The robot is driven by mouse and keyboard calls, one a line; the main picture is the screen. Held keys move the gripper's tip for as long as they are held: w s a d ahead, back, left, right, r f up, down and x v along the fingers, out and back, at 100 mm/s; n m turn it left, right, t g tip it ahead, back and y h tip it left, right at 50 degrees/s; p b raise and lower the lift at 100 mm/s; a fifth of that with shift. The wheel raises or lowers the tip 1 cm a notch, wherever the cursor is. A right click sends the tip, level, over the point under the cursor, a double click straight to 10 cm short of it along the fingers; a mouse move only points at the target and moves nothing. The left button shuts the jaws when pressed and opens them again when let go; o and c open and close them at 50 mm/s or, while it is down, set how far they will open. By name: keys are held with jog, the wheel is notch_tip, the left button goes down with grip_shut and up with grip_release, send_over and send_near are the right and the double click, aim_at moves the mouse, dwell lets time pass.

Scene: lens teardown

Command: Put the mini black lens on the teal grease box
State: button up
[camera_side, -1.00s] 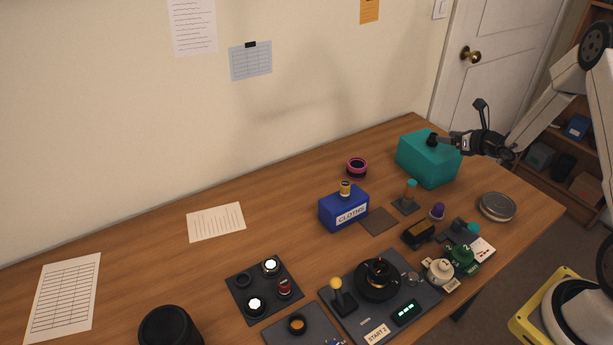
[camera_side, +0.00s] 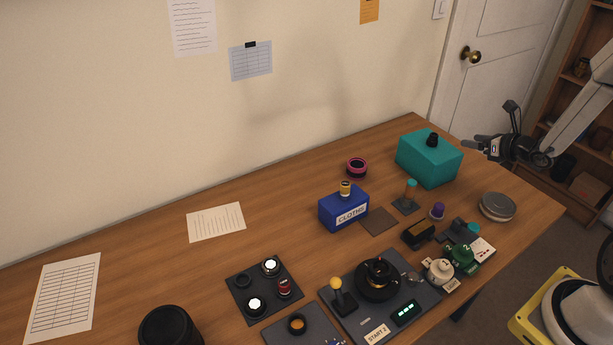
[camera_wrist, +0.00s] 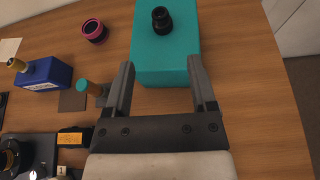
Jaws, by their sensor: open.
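The mini black lens (camera_side: 432,139) stands upright on top of the teal grease box (camera_side: 427,164), near the middle of its upper face. In the wrist view the lens (camera_wrist: 162,18) sits on the box (camera_wrist: 150,55), beyond my fingertips. My gripper (camera_side: 470,147) is open and empty, to the right of the lens and apart from it in the side view. In the wrist view its two fingers (camera_wrist: 160,75) are spread with nothing between them but the view of the box and table.
A pink-ringed lens part (camera_side: 356,167) and a blue cloths box (camera_side: 343,209) with a small gold-and-white piece on it stand left of the teal box. A round metal tin (camera_side: 497,207) lies to the right. Several tools and fixtures fill the table's front.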

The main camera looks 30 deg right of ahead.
jog(key=s+a+r+n+g+y, duration=0.15)
jog(key=a+n+g+y, duration=0.5)
jog(key=a+n, duration=0.95)
jog(key=s+a+r+n+g+h, duration=0.1)
jog(key=s+a+n, duration=0.4)
jog(key=n, duration=0.5)
jog(key=s+a+r+n+g+h, duration=0.2)
jog(key=s+a+n+h, duration=0.3)
jog(key=a+n, duration=0.4)
jog(key=shift+s+n+g+h, duration=0.35)
jog(key=shift+s+n+g, duration=0.25)
jog(key=shift+n+g, duration=0.2)
